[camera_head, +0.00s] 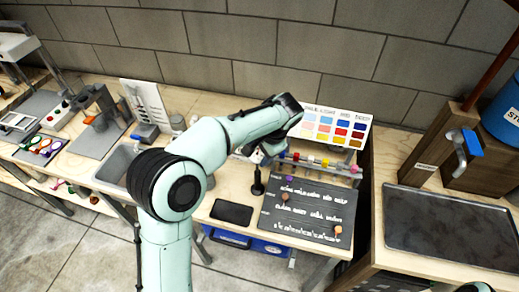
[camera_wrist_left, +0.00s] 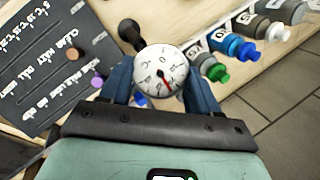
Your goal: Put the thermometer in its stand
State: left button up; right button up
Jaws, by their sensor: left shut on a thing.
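The thermometer (camera_wrist_left: 160,70) has a round white dial with a red needle and shows face-on in the left wrist view. My left gripper (camera_wrist_left: 162,92) is shut on it, with a blue finger on each side of the dial. Its stem is hidden behind the dial. A small black stand (camera_head: 258,184) stands upright on the wooden bench; in the left wrist view its top (camera_wrist_left: 129,32) shows just beyond the dial, up and left. In the head view my left gripper (camera_head: 247,152) is just above and left of the stand, partly hidden by my arm. My right gripper is not in view.
A dark lettered board (camera_head: 309,216) with small coloured knobs lies right of the stand. A black flat slab (camera_head: 231,212) lies in front of it. A row of coloured-capped bottles (camera_head: 320,164) and a colour chart (camera_head: 335,127) are behind. A sink (camera_head: 116,163) is at left.

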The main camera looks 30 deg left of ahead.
pick_arm(q)
jog(key=shift+f+b, duration=0.4)
jog(key=shift+f, duration=0.6)
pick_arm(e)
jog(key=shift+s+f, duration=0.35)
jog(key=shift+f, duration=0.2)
pick_arm(q)
jog(key=o, duration=1.1)
jog(key=shift+o, duration=0.2)
jog(key=p+v, duration=0.2)
jog(key=v, duration=1.1)
jog(key=shift+r, duration=0.25)
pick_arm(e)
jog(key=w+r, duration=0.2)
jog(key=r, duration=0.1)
